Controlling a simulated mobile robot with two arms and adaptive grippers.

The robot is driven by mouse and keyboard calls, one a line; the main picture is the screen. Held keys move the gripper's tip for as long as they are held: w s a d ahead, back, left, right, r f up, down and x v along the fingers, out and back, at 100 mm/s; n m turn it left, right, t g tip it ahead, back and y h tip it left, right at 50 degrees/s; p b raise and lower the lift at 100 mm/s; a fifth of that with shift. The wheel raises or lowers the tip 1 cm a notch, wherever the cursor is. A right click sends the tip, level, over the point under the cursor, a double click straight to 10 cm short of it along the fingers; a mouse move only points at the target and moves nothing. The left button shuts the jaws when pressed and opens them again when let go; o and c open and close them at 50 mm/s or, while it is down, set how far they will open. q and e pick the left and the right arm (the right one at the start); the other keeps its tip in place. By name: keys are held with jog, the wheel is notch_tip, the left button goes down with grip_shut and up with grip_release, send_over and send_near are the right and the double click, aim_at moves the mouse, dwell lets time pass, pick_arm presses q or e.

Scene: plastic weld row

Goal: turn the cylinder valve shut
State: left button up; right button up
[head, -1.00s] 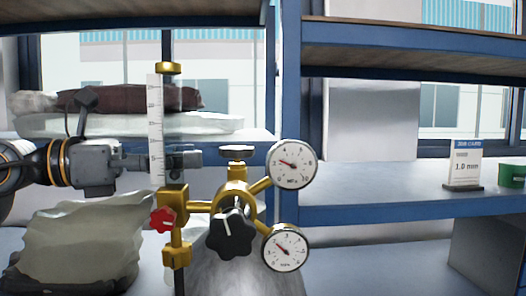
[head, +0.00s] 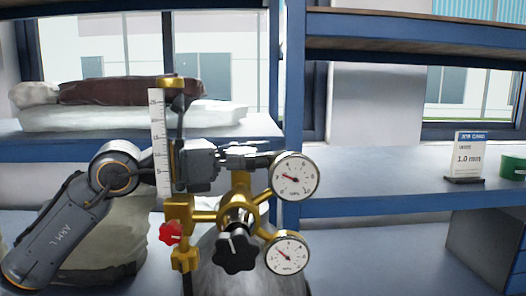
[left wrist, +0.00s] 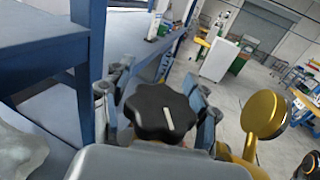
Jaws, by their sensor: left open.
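The cylinder valve's black lobed knob (left wrist: 160,108), with a white mark on top, shows in the left wrist view. My left gripper (left wrist: 160,86) is open, with one finger on each side of the knob. Whether the fingers touch it is unclear. In the head view my left gripper (head: 250,154) reaches in from the left at the top of the brass valve and largely hides this knob. The brass regulator (head: 205,215) carries a second black knob (head: 236,252), which faces me below the gripper. My right gripper is not in view.
Two round gauges, upper (head: 295,177) and lower (head: 287,254), stand close right of the valve. A clear flow tube (head: 158,140) and a red knob (head: 170,233) are on the left. Blue shelving stands behind, with a card (head: 468,157) and green roll (head: 512,168) at right.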

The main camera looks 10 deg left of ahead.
pick_arm(q)
jog(key=c, duration=0.9)
jog(key=shift+d, duration=0.1)
jog(key=shift+c, duration=0.7)
jog(key=shift+w, duration=0.1)
jog(key=shift+c, duration=0.5)
